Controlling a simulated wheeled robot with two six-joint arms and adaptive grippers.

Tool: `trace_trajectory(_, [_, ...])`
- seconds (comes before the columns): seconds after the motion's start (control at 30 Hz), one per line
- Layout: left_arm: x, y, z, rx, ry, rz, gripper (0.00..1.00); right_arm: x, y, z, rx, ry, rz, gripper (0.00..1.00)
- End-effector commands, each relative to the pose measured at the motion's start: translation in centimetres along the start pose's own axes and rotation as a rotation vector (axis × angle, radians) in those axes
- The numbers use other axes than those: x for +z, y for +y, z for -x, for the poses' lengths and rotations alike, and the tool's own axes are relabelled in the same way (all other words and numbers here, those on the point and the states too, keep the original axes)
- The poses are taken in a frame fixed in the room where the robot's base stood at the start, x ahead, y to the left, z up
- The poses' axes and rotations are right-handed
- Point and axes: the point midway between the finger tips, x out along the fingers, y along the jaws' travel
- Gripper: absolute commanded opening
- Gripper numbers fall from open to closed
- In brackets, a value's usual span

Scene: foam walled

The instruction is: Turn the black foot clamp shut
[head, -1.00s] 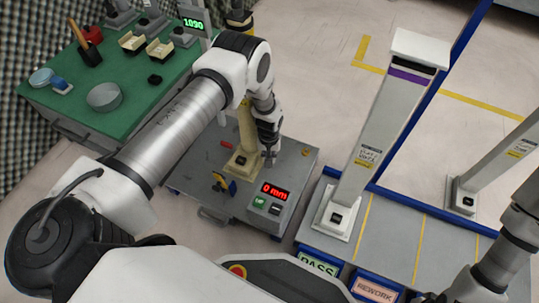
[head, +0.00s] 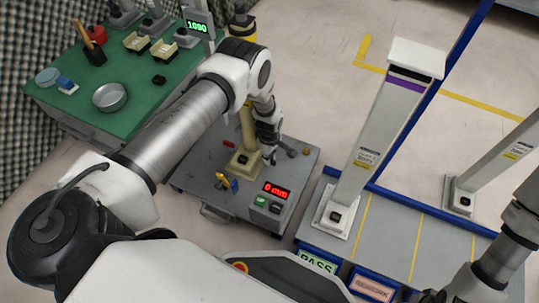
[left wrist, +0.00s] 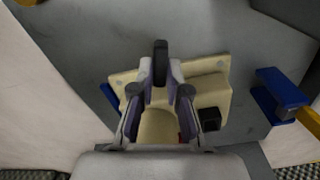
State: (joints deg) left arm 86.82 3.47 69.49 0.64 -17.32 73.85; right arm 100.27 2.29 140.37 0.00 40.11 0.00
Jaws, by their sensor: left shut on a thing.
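The black foot clamp shows as a short dark upright lever (left wrist: 160,62) between my left gripper's fingertips in the left wrist view. My left gripper (left wrist: 161,78) is shut on this lever, close above the cream base plate (left wrist: 215,75). In the head view the left gripper (head: 271,157) is low over the grey fixture (head: 205,200), at the right of the cream post's foot (head: 243,163). The gripper hides most of the clamp there. A dark bar (head: 290,149) shows just right of the fingers. My right gripper's fingers are not visible.
A blue clamp with a yellow handle (head: 224,183) and a red handle (head: 229,146) are near the foot. A display box reading 0 mm (head: 275,191) stands in front. A green table (head: 130,115) is left. Tall pale posts (head: 372,150) stand on the platform at right.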

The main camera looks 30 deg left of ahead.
Motion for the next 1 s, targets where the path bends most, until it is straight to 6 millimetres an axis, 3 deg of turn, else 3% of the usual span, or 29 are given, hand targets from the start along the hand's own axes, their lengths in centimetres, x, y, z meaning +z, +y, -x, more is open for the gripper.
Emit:
trace_trajectory(0.4, [0.14, -0.22, -0.08, -0.003, -0.001, 0.239, 0.0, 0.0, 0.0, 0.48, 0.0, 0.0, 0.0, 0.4])
trace_trajectory(1.0, [0.18, -0.23, -0.11, -0.003, -0.001, 0.284, 0.0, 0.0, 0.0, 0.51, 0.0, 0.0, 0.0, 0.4])
